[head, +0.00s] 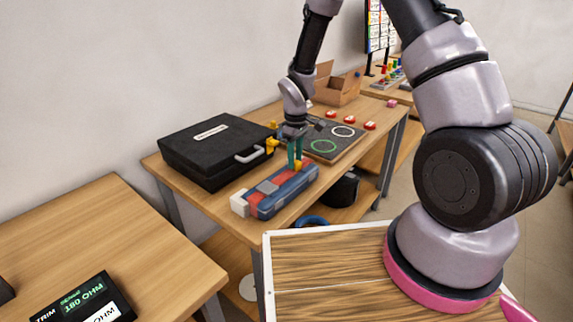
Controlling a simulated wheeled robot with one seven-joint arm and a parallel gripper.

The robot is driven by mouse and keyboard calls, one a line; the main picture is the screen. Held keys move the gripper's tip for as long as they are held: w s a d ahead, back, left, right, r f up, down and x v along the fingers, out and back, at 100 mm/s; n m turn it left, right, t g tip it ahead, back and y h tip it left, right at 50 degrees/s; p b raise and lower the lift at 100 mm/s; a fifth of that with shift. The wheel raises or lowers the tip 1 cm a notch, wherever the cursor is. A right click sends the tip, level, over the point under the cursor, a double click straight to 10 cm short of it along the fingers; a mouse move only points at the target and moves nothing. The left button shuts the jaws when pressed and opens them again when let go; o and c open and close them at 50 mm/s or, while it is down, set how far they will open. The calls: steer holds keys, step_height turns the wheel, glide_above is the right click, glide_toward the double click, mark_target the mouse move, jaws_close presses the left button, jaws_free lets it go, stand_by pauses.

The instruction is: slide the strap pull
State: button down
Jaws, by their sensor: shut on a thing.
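A long blue and grey block (268,194) with red parts and a white end lies on the wooden table near its front edge. A small orange-yellow piece, which looks like the strap pull (298,166), stands up at the block's right end. My gripper (295,163) points down over that end, with its teal fingers shut on the orange-yellow piece. The fingers partly hide the piece, and its exact fit between them is too small to see.
A black case (212,146) with a grey handle stands left of the block. Another table (95,235) with a resistance display (84,300) stands at the left.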

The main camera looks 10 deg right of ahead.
steer(key=shift+w+d, duration=0.1)
steer(key=shift+w, duration=0.05)
steer(key=c, duration=0.5)
jaws_free()
step_height(320, 180, up, 11)
steer(key=shift+f, duration=0.1)
step_height(320, 180, up, 19)
steer(key=m+t, duration=0.3)
steer(key=m, duration=0.3)
glide_above(296, 161)
steer(key=s+d, duration=0.6)
steer(key=d, duration=0.2)
steer(key=s+d+r+m+t, duration=0.1)
steer(key=s+r+m, duration=0.1)
steer(key=s, duration=0.3)
steer(key=s+d+r+m+t+y, duration=0.1)
steer(key=s+d+r+m, duration=0.1)
steer(key=s+r, duration=0.3)
steer(key=s+d+r+m+t+y, duration=0.1)
steer(key=s+d+r+m+t, duration=0.1)
steer(key=s, duration=0.4)
steer(key=shift+s+r+m, duration=0.35)
steer(key=shift+r+m, duration=0.25)
steer(key=shift+r, duration=0.05)
